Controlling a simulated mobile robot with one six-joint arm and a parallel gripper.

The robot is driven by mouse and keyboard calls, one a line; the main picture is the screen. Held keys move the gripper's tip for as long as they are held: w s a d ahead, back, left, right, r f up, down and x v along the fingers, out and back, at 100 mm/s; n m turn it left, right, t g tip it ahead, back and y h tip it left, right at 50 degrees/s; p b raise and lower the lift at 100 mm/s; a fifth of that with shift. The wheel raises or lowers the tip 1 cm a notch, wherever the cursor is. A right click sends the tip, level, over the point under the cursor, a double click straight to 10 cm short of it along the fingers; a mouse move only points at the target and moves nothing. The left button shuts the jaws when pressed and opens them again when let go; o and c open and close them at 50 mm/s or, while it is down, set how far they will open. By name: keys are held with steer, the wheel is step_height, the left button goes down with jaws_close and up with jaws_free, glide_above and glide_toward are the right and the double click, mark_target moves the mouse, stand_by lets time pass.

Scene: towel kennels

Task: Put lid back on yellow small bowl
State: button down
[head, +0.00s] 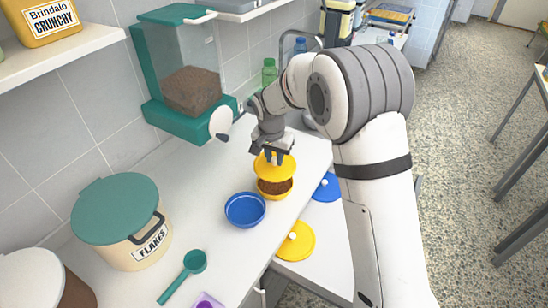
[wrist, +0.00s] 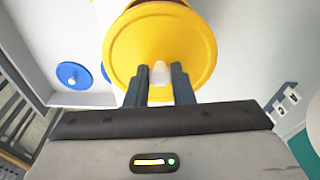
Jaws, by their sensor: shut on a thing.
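My gripper (head: 273,157) is shut on the white knob (wrist: 160,72) of a yellow lid (head: 275,169). The lid is over the back part of the small yellow bowl (head: 274,193), and brown kibble shows in the bowl in front of the lid. In the wrist view the yellow lid (wrist: 150,42) hides most of the bowl, whose rim (wrist: 212,30) shows behind it. I cannot tell whether the lid touches the bowl.
A blue bowl (head: 245,210) stands just left of the yellow bowl. A second yellow lid (head: 297,241) and a blue lid (head: 327,187) lie on the lower surface at right. A flakes tub (head: 122,220), green scoop (head: 184,275) and kibble dispenser (head: 190,80) are nearby.

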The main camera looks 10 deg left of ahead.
mark_target(274, 166)
steer(key=shift+f+b, duration=1.8)
steer(key=shift+f, duration=1.4)
steer(key=shift+s, duration=0.15)
steer(key=shift+f+b, duration=0.15)
steer(key=shift+b, duration=0.8)
steer(key=c, duration=0.7)
jaws_free()
steer(key=shift+r+p, duration=1.7)
steer(key=shift+r, duration=1.85)
